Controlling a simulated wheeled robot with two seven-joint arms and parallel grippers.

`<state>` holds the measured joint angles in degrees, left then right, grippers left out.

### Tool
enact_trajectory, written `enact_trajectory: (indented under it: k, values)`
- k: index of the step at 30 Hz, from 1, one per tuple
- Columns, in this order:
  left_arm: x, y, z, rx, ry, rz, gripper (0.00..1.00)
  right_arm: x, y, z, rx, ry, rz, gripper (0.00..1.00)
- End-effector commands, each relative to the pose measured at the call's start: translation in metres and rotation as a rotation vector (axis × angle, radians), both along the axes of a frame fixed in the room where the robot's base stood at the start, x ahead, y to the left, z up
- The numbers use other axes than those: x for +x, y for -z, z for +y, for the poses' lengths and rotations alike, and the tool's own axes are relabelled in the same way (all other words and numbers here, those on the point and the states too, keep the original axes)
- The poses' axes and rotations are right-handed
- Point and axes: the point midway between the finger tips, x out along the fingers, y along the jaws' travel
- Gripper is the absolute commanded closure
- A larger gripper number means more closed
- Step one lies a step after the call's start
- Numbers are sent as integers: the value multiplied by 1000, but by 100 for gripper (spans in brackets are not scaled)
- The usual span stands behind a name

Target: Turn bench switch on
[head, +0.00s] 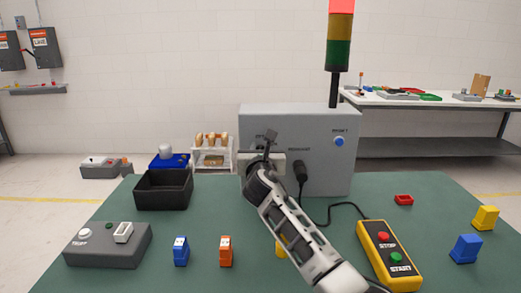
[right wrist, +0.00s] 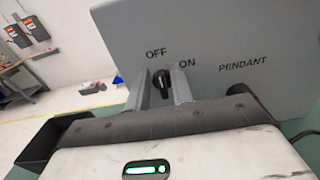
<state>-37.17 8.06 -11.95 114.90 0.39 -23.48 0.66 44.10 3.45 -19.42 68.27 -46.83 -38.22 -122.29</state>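The bench switch (right wrist: 160,82) is a black knob on the front of a grey control box (head: 318,165), below the labels OFF and ON. My right gripper (head: 270,138) is at the switch, and its arm hides most of it in the head view. In the right wrist view my right gripper's fingers (right wrist: 162,86) stand one on each side of the knob, with little room between. I cannot tell whether they press on it, or clearly which label the knob points to. My left gripper is not in view.
A stack light (head: 340,40) stands on the box with its red top bright. A yellow START/STOP pendant (head: 389,255) lies at right on a cable. A black bin (head: 163,190), a grey TRIP box (head: 107,246) and blue and orange blocks stand at left on the green bench.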

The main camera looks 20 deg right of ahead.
Motion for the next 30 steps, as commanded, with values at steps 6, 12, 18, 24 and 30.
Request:
enact_trajectory:
  k: [6,12,18,24,30]
  values:
    - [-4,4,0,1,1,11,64,0,1,0,8,1,0,100]
    - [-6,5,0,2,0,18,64,0,1,-1,65,1,-17,100]
    - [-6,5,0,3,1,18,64,-1,2,-3,193,2,-53,100]
    - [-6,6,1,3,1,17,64,-2,3,-5,370,1,-103,100]
    - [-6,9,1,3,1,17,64,-2,5,-8,555,1,-156,100]
